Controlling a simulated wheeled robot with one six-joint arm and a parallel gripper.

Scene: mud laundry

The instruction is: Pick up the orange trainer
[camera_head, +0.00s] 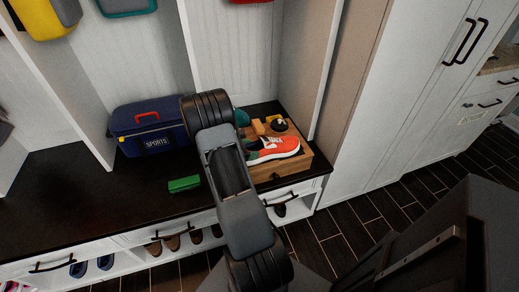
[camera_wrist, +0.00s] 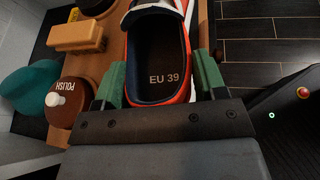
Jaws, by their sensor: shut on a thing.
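The orange trainer (camera_head: 274,148) has a white sole and white markings, and shows at the wooden box on the bench in the head view. In the wrist view the trainer (camera_wrist: 187,42) has a dark insole marked "EU 39". My gripper (camera_wrist: 160,83) has its green fingers on either side of the trainer's heel end and is shut on it. In the head view my arm hides part of the box and the gripper. I cannot tell whether the trainer touches the box top.
A blue sports bag (camera_head: 150,128) and green block (camera_head: 184,184) are on the dark bench (camera_head: 60,200). Cubby dividers stand behind.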

